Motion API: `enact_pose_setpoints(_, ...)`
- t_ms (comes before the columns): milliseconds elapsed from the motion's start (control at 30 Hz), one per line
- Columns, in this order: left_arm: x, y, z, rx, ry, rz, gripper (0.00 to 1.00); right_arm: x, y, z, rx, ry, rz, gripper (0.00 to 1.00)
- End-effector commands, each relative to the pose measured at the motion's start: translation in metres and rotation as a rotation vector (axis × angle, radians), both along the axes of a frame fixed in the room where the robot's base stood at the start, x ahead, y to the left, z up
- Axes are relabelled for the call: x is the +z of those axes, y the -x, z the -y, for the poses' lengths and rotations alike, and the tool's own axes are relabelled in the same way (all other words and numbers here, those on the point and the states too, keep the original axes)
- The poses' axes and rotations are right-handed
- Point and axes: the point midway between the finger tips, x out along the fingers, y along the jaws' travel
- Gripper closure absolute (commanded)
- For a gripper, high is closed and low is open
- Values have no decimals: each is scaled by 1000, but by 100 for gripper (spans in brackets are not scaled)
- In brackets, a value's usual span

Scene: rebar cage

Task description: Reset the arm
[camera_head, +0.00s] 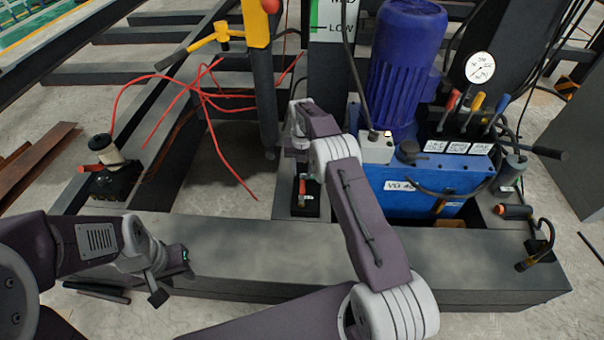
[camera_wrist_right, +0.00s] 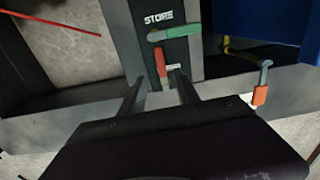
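My right arm reaches forward from the bottom of the head view, with its wrist end (camera_head: 300,135) above a small dark valve panel (camera_head: 312,208). In the right wrist view my right gripper (camera_wrist_right: 159,82) has its two fingers apart, with nothing held between them.
A blue power unit (camera_head: 425,190) with a blue motor (camera_head: 405,70) and a gauge (camera_head: 480,67) stands right of my right arm. Red hoses (camera_head: 205,95) and a yellow post (camera_head: 257,25) are to its left. A dark front beam (camera_head: 480,260) crosses below.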

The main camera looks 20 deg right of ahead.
Motion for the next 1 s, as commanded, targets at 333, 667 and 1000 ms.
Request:
enact_pose_setpoints(333, 3, 0, 0, 0, 0, 0, 64, 6, 0, 0, 0, 0, -1, 62)
enact_pose_setpoints(667, 3, 0, 0, 0, 0, 0, 64, 27, -9, -3, 7, 2, 38, 62)
enact_pose_setpoints(1000, 3, 0, 0, 0, 0, 0, 64, 174, 33, -26, -82, -10, 153, 62)
